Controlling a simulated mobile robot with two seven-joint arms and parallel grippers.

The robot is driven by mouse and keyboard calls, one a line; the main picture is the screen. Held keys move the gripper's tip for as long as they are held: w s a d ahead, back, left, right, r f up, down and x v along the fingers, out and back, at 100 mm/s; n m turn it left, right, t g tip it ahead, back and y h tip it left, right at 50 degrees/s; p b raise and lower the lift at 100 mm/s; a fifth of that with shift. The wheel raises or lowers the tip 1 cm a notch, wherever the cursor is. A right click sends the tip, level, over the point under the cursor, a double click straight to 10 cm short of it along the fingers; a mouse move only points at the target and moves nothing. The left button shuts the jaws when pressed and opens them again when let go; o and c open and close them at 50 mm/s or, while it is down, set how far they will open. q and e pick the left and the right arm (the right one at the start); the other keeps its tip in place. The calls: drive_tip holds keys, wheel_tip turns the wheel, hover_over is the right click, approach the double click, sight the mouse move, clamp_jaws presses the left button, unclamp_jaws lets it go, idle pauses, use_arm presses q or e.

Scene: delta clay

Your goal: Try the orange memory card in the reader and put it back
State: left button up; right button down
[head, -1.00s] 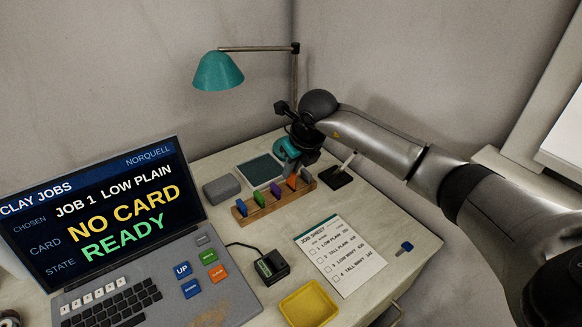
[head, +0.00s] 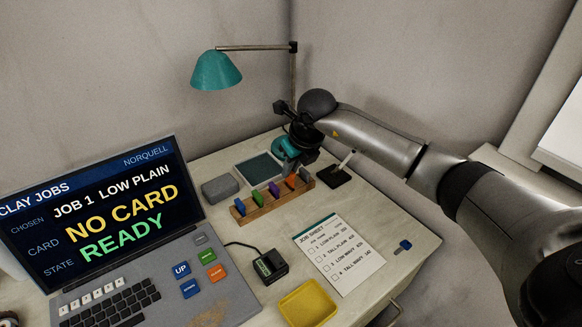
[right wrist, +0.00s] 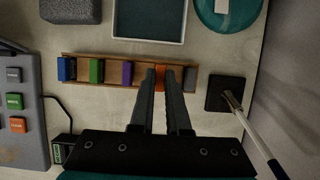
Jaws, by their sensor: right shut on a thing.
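The orange memory card (head: 290,181) stands in a slot of the wooden rack (head: 262,209), between the purple and grey cards. In the right wrist view the orange card (right wrist: 160,82) shows between the fingertips of my right gripper (right wrist: 161,76), which is shut on it. The dark card reader (head: 270,266) sits on a cable in front of the rack, beside the laptop. The laptop screen (head: 95,215) reads NO CARD, READY, JOB 1 LOW PLAIN. My left gripper is not in view.
Blue (head: 240,207), green (head: 257,199), purple (head: 274,189) and grey (head: 305,173) cards share the rack. A teal lamp (head: 215,70) and a pen stand (head: 338,175) are behind.

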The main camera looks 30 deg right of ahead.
drive_tip(key=shift+f, duration=0.15)
idle(0.3)
drive_tip(key=shift+f+b, duration=0.5)
drive_tip(key=shift+f, duration=0.15)
drive_tip(key=shift+f, duration=0.15)
drive_tip(key=c, duration=0.8)
unclamp_jaws()
drive_tip(key=shift+o, duration=0.3)
drive_tip(key=shift+o, duration=1.2)
